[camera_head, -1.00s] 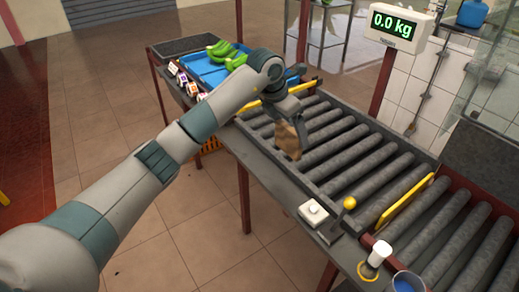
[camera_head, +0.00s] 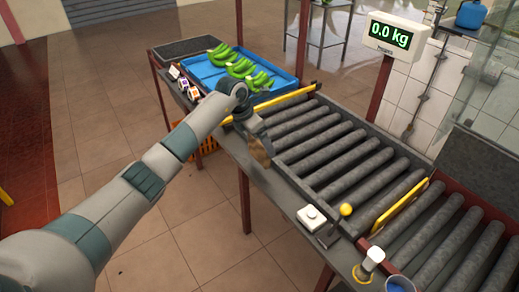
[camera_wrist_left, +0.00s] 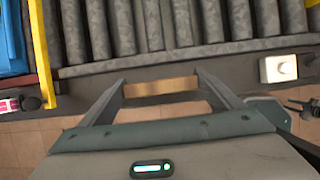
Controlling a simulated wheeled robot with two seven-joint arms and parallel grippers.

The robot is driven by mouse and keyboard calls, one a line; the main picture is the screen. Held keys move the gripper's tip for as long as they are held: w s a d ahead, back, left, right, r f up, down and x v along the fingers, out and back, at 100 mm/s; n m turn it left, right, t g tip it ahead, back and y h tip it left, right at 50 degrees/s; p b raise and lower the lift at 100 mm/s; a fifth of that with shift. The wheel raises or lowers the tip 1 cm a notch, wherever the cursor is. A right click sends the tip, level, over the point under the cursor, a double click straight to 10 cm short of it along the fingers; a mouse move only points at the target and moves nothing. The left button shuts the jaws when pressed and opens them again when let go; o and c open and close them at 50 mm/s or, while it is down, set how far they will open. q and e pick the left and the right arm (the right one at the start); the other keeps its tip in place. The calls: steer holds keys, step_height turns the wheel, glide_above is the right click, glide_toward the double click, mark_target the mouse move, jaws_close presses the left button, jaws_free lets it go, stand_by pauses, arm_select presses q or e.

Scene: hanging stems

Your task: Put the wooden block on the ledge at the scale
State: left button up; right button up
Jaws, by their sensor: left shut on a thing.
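My left gripper (camera_head: 256,137) points down and is shut on the wooden block (camera_head: 259,153), a light brown piece. In the head view the block is at the near side of the roller bed, over or beside the grey ledge (camera_head: 282,190); I cannot tell whether it touches the ledge. In the left wrist view the block (camera_wrist_left: 162,86) spans between the two fingertips, with the ledge around it. The scale's display (camera_head: 393,35) reads 0.0 kg on its post at the back.
Grey rollers (camera_head: 340,155) fill the middle, with yellow bars (camera_head: 400,207) at both ends of this section. A white button box (camera_head: 311,217) and a yellow-knobbed lever (camera_head: 345,210) stand along the ledge. A blue tray (camera_head: 205,72) holds green bananas (camera_head: 240,68) at the back left.

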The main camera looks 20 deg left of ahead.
mark_target(257, 145)
arm_select(q)
steer(key=shift+f+p, duration=1.05)
steer(key=shift+f, duration=0.9)
steer(key=shift+f, duration=0.15)
steer(key=o, duration=1)
